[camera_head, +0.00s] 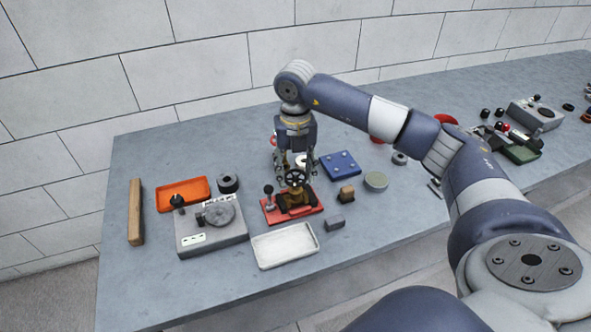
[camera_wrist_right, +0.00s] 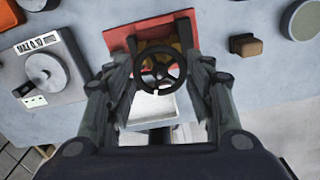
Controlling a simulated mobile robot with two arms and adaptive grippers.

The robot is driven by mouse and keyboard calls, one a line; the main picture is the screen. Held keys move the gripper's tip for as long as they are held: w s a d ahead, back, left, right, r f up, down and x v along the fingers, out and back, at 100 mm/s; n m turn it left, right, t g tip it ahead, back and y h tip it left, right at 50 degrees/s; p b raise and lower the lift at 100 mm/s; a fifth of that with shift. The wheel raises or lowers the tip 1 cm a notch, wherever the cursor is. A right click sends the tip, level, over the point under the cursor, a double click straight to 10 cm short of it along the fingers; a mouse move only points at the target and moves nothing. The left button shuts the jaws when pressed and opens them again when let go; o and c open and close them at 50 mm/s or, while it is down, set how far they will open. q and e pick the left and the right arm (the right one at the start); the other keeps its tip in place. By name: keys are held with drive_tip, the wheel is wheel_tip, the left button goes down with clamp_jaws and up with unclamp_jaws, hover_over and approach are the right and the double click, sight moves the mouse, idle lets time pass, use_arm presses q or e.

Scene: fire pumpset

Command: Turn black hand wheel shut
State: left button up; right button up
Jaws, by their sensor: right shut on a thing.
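The black hand wheel (camera_head: 296,178) sits on top of a brass-coloured valve (camera_head: 294,197) mounted on a red base plate (camera_head: 312,207). My right gripper (camera_head: 298,172) points down over the wheel, with its fingers on opposite sides of the rim, shut on it. In the right wrist view the spoked wheel (camera_wrist_right: 162,68) lies between the two fingers, and the red plate (camera_wrist_right: 118,38) shows behind it. Finger contact with the rim is hard to make out there. A small black-knobbed lever (camera_head: 268,190) stands on the same plate. My left gripper is not in view.
A white tray (camera_head: 286,246) lies in front of the red plate. A grey dial box (camera_head: 210,240) and an orange tray (camera_head: 184,194) are at left. A blue plate (camera_head: 341,165), brown block (camera_head: 346,193) and grey block (camera_head: 335,223) are at right. The table's front right is clear.

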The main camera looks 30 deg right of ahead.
sight(296, 174)
drive_tip(key=m, duration=0.6)
drive_tip(key=m+p, duration=0.1)
drive_tip(key=m, duration=0.5)
drive_tip(key=shift+m, duration=0.3)
idle(0.4)
drive_tip(key=o, duration=1.1)
drive_tip(key=shift+c, duration=0.2)
drive_tip(key=shift+r, duration=0.15)
wheel_tip(296, 174, up, 12)
drive_tip(key=shift+f, duration=0.2)
